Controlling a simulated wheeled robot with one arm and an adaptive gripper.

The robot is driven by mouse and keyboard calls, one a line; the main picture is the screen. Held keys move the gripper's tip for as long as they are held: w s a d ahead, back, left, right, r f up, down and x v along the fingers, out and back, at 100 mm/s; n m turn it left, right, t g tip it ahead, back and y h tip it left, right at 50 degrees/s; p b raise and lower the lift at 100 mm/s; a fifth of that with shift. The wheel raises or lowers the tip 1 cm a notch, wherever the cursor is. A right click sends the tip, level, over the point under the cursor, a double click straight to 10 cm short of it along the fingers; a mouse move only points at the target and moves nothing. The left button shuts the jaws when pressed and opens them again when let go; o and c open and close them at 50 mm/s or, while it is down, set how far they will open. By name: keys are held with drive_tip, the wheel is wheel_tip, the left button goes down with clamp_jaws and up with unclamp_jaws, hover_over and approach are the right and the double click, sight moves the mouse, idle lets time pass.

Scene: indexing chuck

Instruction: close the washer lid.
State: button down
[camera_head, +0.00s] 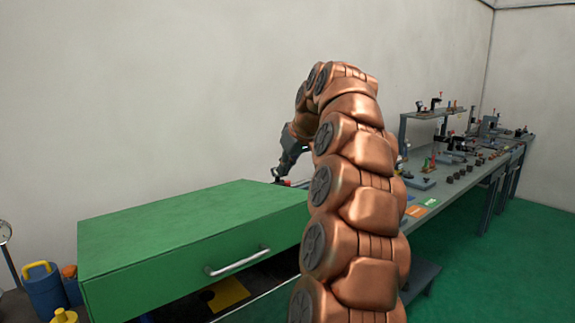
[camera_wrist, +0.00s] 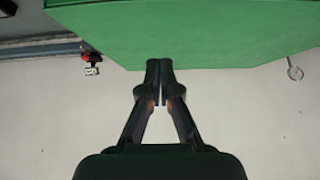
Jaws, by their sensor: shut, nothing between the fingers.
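The washer lid (camera_head: 180,225) is a large green box-shaped cover with a metal bar handle (camera_head: 238,262) on its front face. A dark gap shows under its front edge, with a yellow patch (camera_head: 225,294) inside, so the lid stands at least partly open. My gripper (camera_head: 279,177) is by the lid's far right corner in the head view, partly hidden by my arm. In the wrist view my gripper (camera_wrist: 160,68) is shut and empty, its fingertips at the edge of the green lid (camera_wrist: 190,35). I cannot tell whether they touch it.
A long workbench (camera_head: 462,190) with small fixtures and parts runs along the wall at right. A blue canister (camera_head: 45,290) with a yellow handle stands left of the washer. A pale wall lies behind. The green floor (camera_head: 500,265) at right is clear.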

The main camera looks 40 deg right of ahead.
drive_tip(key=p, duration=0.2)
hover_over(273, 209)
drive_tip(key=s, duration=0.2)
drive_tip(key=f, duration=0.6)
drive_tip(key=shift+w+a+f, duration=0.15)
drive_tip(key=shift+a+f, duration=0.05)
drive_tip(key=shift+f, duration=0.05)
drive_tip(key=shift+s+f+p, duration=0.25)
drive_tip(key=shift+f+p, duration=0.2)
drive_tip(key=shift+f, duration=0.45)
drive_tip(key=shift+s+f+p, duration=0.2)
drive_tip(key=shift+f+p, duration=0.25)
drive_tip(key=shift+f, duration=0.4)
drive_tip(key=shift+f, duration=0.15)
